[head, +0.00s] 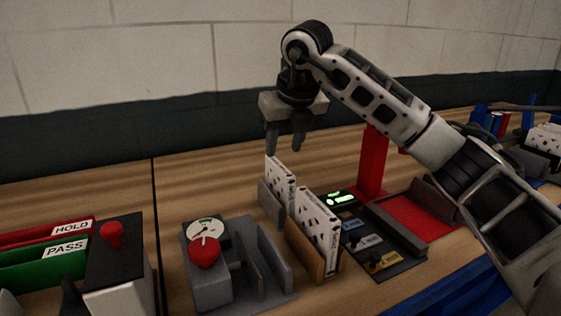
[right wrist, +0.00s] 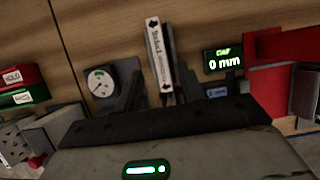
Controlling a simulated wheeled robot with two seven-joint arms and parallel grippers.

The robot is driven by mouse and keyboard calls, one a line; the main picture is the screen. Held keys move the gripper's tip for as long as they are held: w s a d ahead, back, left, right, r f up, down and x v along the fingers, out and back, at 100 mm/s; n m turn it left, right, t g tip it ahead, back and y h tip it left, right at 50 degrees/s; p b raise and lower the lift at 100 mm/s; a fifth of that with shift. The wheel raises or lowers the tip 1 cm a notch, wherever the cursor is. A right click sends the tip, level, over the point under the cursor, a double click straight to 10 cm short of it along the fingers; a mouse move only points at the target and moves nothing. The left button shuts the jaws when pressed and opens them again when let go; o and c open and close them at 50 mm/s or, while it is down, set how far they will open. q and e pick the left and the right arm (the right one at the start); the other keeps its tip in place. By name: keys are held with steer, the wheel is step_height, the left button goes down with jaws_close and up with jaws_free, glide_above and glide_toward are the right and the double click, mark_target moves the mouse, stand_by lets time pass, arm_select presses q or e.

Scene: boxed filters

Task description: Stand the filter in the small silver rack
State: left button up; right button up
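A white boxed filter with dark spots (head: 281,180) stands upright behind a small grey plate (head: 270,204), which looks like the silver rack; its base is hidden. A second, similar filter (head: 318,228) stands nearer, in a tan holder (head: 303,252). My right gripper (head: 286,148) points down just above the farther filter, its fingers apart and nothing clearly held between them. In the right wrist view a filter's white printed edge (right wrist: 158,58) shows upright beyond the gripper body; I cannot tell which filter it is. My left gripper is out of view.
A gauge unit with a red knob (head: 205,252) and grey upright walls stands left of the holders. A green-lit display (right wrist: 224,61) reads 0 mm. A red tray (head: 415,215) and red post (head: 373,160) stand right; HOLD and PASS bins (head: 65,250) stand left.

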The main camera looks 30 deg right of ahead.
steer(key=shift+v, duration=1.5)
